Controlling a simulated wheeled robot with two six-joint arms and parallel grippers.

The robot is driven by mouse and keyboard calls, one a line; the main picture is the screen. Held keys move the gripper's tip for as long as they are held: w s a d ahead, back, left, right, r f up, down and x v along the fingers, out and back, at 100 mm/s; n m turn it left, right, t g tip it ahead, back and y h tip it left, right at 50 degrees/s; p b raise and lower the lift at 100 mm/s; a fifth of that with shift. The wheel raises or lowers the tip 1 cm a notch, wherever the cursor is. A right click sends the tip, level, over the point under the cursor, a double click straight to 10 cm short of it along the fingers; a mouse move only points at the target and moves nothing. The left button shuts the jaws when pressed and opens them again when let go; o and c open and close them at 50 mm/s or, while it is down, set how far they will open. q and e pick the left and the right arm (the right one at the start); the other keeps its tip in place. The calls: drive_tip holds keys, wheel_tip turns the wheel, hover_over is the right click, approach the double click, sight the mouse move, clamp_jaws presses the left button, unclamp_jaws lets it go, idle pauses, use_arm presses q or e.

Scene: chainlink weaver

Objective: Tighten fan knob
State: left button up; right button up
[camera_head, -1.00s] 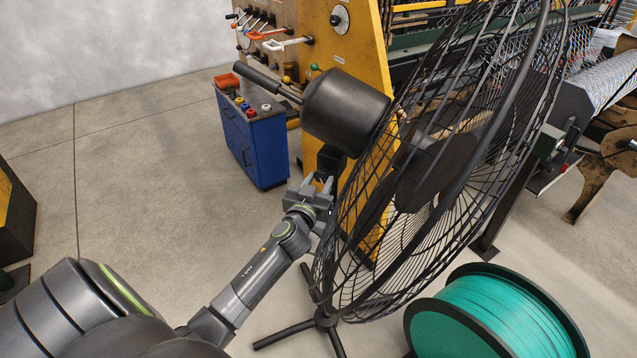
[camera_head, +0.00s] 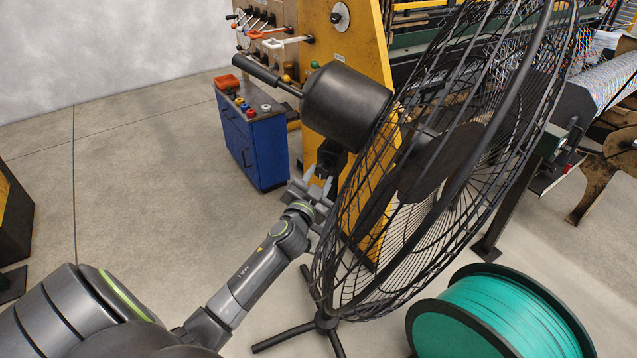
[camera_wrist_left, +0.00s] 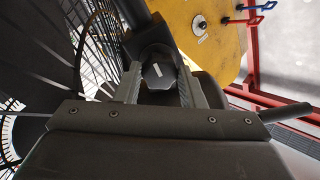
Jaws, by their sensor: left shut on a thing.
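The black pedestal fan stands right of centre in the head view, with its round wire cage (camera_head: 440,170) tilted and its motor housing (camera_head: 347,103) behind it. My left gripper (camera_head: 320,182) is just below the motor housing, at the bracket on top of the fan's pole. In the left wrist view its two fingers (camera_wrist_left: 158,88) are closed on both sides of a dark knob (camera_wrist_left: 158,72) with a small white mark. In the head view the knob is hidden by the gripper. My right gripper does not show.
A blue cabinet (camera_head: 255,150) with coloured buttons stands behind the fan, beside a yellow machine panel (camera_head: 350,50) with levers. A teal wire spool (camera_head: 500,315) lies at the lower right. The fan's black feet (camera_head: 300,335) spread on the floor.

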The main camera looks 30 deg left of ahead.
use_arm(q)
drive_tip(key=m, duration=0.4)
drive_tip(key=shift+a+f+b, duration=0.1)
drive_tip(key=shift+b, duration=0.25)
drive_tip(key=m, duration=0.3)
drive_tip(key=shift+t+h, duration=0.4)
drive_tip(key=m, duration=0.4)
drive_tip(key=shift+a+h, duration=0.1)
drive_tip(key=shift+h, duration=0.2)
drive_tip(key=m+p, duration=0.1)
drive_tip(key=m, duration=0.3)
drive_tip(key=shift+h, duration=0.4)
drive_tip(key=m, duration=0.1)
drive_tip(key=m+p, duration=0.1)
drive_tip(key=m, duration=0.2)
drive_tip(key=shift+a+r+h+p, duration=0.1)
drive_tip(key=shift+r+h+p, duration=0.2)
drive_tip(key=shift+p, duration=0.1)
drive_tip(key=m+p, duration=0.1)
drive_tip(key=m, duration=0.3)
drive_tip(key=shift+p, duration=0.3)
drive_tip(key=m+h+p, duration=0.1)
drive_tip(key=m+p, duration=0.1)
drive_tip(key=m, duration=0.3)
drive_tip(key=shift+s+p, duration=0.1)
drive_tip(key=shift+p, duration=0.2)
drive_tip(key=shift+m+g+p, duration=0.4)
drive_tip(key=shift+m+p, duration=0.25)
drive_tip(key=shift+m, duration=0.95)
